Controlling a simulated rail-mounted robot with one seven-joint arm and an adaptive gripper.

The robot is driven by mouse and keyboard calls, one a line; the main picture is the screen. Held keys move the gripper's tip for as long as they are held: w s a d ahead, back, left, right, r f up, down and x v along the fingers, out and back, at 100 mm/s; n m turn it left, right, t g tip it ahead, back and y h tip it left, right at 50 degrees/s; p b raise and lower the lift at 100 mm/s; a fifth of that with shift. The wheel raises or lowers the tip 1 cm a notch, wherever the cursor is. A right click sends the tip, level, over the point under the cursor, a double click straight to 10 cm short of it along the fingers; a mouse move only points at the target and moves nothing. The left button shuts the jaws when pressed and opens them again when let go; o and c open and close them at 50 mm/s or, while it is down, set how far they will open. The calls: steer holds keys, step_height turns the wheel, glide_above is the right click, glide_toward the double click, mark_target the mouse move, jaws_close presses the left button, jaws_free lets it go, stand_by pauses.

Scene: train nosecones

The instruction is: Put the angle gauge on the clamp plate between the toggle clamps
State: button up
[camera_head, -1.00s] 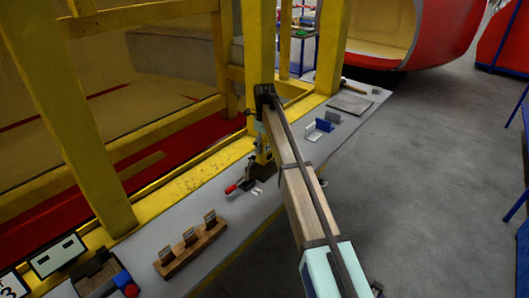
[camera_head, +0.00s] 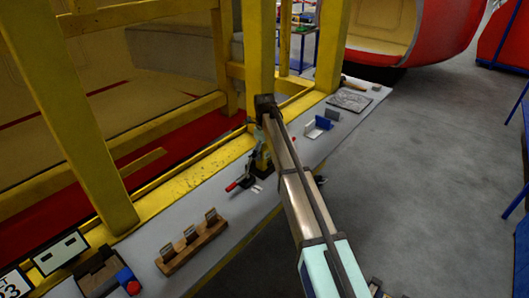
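My gripper (camera_head: 262,158) hangs below the end of my arm, over the grey bench strip beside a toggle clamp. Its fingers are small, dark and partly hidden, so I cannot tell whether they are open or hold something. A toggle clamp with a red handle (camera_head: 232,186) shows just left of the gripper. The clamp plate and any second clamp are mostly hidden by my arm, with only small pale parts showing near the red handle. Right of my arm stand a white angled piece (camera_head: 311,131) and a blue angled piece (camera_head: 324,124); I cannot tell whether either is the angle gauge.
A wooden block with three upright cards (camera_head: 190,245) lies at the near left. A grey slab (camera_head: 350,101) and a hammer (camera_head: 355,83) lie at the far end. Yellow posts (camera_head: 262,50) edge the bench.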

step_height(320, 180, up, 12)
steer(key=b, duration=0.3)
steer(key=shift+r, duration=0.15)
stand_by(0.5)
